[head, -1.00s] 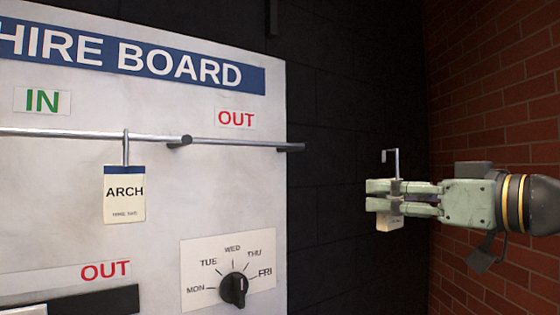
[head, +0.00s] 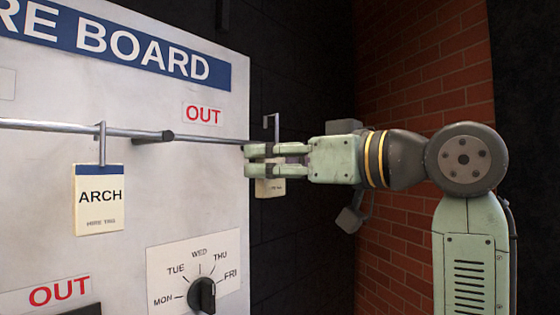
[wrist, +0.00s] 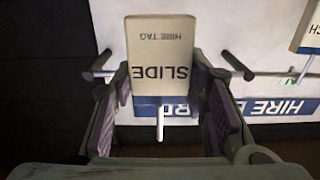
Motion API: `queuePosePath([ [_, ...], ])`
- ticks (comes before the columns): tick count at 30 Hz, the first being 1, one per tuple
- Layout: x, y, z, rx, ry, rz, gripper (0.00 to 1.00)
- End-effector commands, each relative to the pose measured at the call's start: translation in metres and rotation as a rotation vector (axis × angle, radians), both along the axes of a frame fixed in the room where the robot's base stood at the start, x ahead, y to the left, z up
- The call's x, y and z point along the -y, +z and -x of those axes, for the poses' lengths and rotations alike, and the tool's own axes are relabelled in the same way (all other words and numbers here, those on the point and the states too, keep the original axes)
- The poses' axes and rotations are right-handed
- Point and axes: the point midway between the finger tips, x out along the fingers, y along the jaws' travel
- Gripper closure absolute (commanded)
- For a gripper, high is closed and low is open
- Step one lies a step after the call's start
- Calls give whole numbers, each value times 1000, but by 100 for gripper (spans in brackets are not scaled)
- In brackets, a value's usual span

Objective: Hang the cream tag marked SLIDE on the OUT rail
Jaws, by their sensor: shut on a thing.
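The cream tag marked SLIDE (wrist: 160,60) is held in my gripper (head: 250,160); it also shows in the head view (head: 270,188), mostly hidden by the fingers. Its metal hook (head: 276,125) stands up above the fingers, the bent top pointing left. The OUT rail (head: 205,139) is the right part of the bar on the board, under the red OUT label (head: 203,114). My gripper is at the rail's right end, which the fingers partly hide. I cannot tell the depth gap between hook and rail.
The cream ARCH tag (head: 99,205) hangs on the bar left of a dark post (head: 155,136). A day dial (head: 202,294) sits below the OUT rail. The board's right edge is close to my fingers. A brick wall (head: 420,80) stands at the right.

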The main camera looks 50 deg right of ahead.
Motion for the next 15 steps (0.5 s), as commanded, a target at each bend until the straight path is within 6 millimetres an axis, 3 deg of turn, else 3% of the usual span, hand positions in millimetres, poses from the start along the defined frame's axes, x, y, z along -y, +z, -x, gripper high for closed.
queuePosePath([
  [15, -3, 0, -42, -1, 0, 1, 83],
])
